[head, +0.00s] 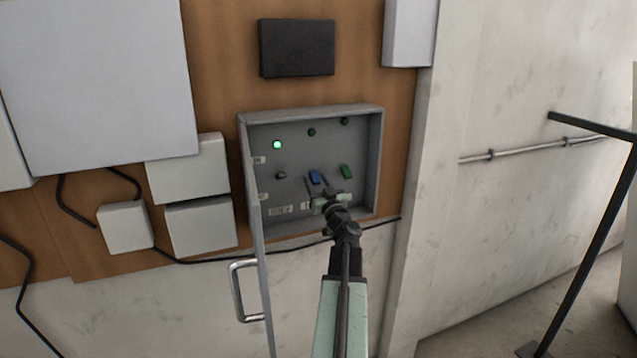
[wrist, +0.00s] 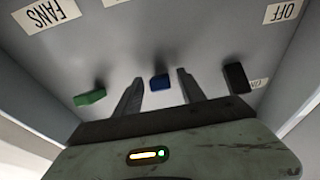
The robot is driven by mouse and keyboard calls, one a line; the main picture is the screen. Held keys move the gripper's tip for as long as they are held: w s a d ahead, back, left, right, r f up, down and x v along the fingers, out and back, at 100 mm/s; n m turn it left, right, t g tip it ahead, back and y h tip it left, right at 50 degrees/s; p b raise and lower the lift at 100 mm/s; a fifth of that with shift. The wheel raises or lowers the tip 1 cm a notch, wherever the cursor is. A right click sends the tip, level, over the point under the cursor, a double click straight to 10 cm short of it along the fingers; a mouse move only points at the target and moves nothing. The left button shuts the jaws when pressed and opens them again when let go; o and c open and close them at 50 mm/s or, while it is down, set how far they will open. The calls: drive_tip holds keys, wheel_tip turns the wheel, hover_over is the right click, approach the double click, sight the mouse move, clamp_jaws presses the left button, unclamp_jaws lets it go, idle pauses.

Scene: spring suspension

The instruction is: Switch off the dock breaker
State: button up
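The grey breaker box (head: 380,150) is open on the wall. In its row of levers are a black one (head: 281,175) at left, a blue one (head: 314,177) in the middle and a green one (head: 346,171) at right. The labels below are too small to read in the head view, and my gripper partly covers the middle one. My gripper (head: 322,183) is open and empty before the middle lever. In the wrist view its fingers (wrist: 160,76) stand either side of the blue lever (wrist: 160,82), apart from it. The green lever (wrist: 89,97) and black lever (wrist: 236,78) lie outside them.
A lamp (head: 277,144) above the black lever glows green; the other two are dark. The wrist view shows a FANS label (wrist: 46,15) near the green lever and an OFF label (wrist: 284,11). The box's door (head: 255,225) with its handle (head: 243,291) swings out at left.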

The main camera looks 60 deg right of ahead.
drive_tip(key=shift+f, duration=0.1)
drive_tip(key=b+v, duration=0.2)
drive_tip(key=v, duration=0.5)
drive_tip(key=shift+s+a, duration=0.25)
drive_tip(key=shift+s, duration=0.05)
